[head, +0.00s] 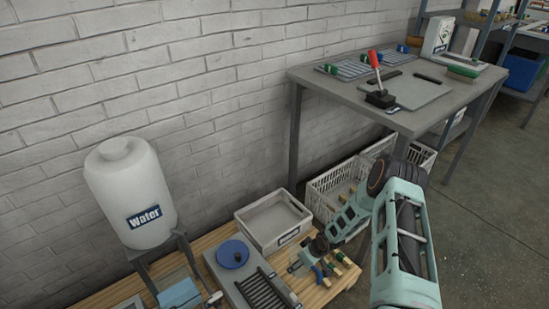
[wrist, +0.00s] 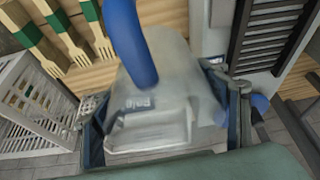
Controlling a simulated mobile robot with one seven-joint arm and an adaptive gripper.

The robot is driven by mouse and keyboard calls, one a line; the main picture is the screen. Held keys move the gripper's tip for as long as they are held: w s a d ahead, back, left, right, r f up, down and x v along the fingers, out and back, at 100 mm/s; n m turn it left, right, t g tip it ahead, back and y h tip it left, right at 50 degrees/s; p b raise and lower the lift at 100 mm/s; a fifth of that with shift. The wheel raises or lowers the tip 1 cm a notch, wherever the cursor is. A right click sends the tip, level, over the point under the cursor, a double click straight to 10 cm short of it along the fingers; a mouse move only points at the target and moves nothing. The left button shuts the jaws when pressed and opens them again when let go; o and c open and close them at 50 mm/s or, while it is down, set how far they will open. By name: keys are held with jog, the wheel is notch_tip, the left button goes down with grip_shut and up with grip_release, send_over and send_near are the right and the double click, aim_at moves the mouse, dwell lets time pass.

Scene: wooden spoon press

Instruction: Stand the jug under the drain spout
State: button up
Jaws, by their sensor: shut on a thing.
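My gripper (wrist: 163,122) is shut on a translucent whitish jug (wrist: 178,82) in the wrist view. The jug has a blue handle (wrist: 130,42) and a dark label, too blurred to read fully. One finger is on each side of its body. In the head view my gripper (head: 306,262) is low over the wooden bench (head: 112,291), just right of the grey machine with black ribs (head: 268,291). The jug is small and mostly hidden there. I cannot make out a drain spout for certain in either view.
A white water tank (head: 130,195) on a stand is at the left. A light tray (head: 272,220) sits behind the gripper. Green-handled wooden forks (wrist: 65,30) lie beside the jug. A white crate (wrist: 28,110) and a tall grey table (head: 375,75) stand to the right of the bench.

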jog(key=w+d+r+m+t+h+b, duration=0.1)
jog(key=d+r+m, duration=0.15)
jog(key=r, duration=1.15)
jog(key=w+d+r+m+h+b, duration=0.1)
jog(key=w+r+m, duration=0.15)
jog(key=r, duration=1.15)
jog(key=s+r+m+p, duration=0.1)
jog(key=s+r+p, duration=0.2)
jog(key=r+p, duration=1.1)
jog(key=s+a+r+m+p, duration=0.1)
jog(key=s+r+p, duration=0.3)
jog(key=r+p, duration=1.05)
jog(key=s+r+m+p, duration=0.1)
jog(key=s+r+p, duration=0.4)
jog(key=r, duration=1.6)
notch_tip(320, 180, down, 6)
jog(key=s+p, duration=0.2)
jog(key=shift+h, duration=0.4)
